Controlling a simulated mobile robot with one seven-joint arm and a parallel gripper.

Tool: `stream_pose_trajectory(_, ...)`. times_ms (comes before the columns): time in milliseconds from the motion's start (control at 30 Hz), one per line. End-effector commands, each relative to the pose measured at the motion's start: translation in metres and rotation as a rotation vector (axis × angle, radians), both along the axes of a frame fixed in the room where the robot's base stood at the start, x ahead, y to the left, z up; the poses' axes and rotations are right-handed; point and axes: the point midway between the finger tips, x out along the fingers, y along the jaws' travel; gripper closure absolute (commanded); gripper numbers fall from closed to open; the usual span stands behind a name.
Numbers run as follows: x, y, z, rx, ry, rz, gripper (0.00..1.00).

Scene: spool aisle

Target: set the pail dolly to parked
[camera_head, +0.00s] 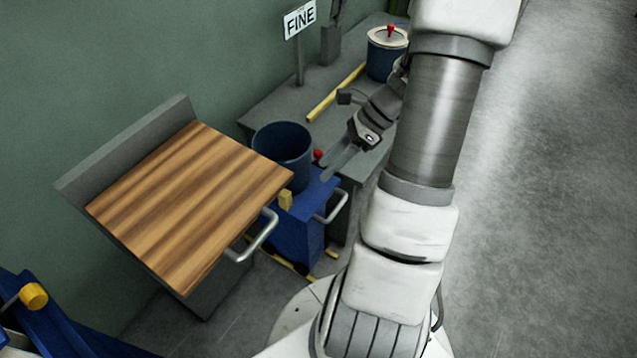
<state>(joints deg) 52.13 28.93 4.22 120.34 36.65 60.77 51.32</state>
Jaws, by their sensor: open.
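The blue pail dolly (292,237) stands low between the wood-topped cabinet and the grey bench. A dark blue open pail (272,142) appears to sit on it. A yellow block (285,200) is on the dolly's near side, and a grey bar handle (333,208) shows at its right. A red knob (318,155) shows just right of the pail. My gripper (338,168) is open, with its fingers over the right side of the dolly, close to the red knob. I cannot tell whether they touch it. The dolly's far side is hidden by the pail and cabinet.
The wood-topped cabinet (190,200) has a bar handle (254,240) at its right. The grey bench (285,97) holds a yellow rod (336,92), a FINE sign (299,20) and a lidded pail (381,62). Yellow floor marks (287,264) lie by the dolly. Floor at right is clear.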

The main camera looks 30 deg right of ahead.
Motion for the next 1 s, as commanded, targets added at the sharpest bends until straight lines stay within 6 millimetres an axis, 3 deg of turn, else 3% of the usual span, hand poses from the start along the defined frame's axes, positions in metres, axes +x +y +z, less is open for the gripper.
stream_pose_trajectory(33,-0.006,-0.013,-0.028,0.068,0.043,-0.109,0.48)
stream_pose_trajectory(267,-0.029,-0.061,-0.111,0.390,0.212,-0.586,0.48)
stream_pose_trajectory(600,-0.080,-0.116,-0.230,0.947,0.394,-1.192,0.48)
stream_pose_trajectory(800,-0.099,-0.131,-0.269,1.174,0.437,-1.371,0.48)
stream_pose_trajectory(1000,-0.099,-0.132,-0.277,1.232,0.446,-1.409,0.48)
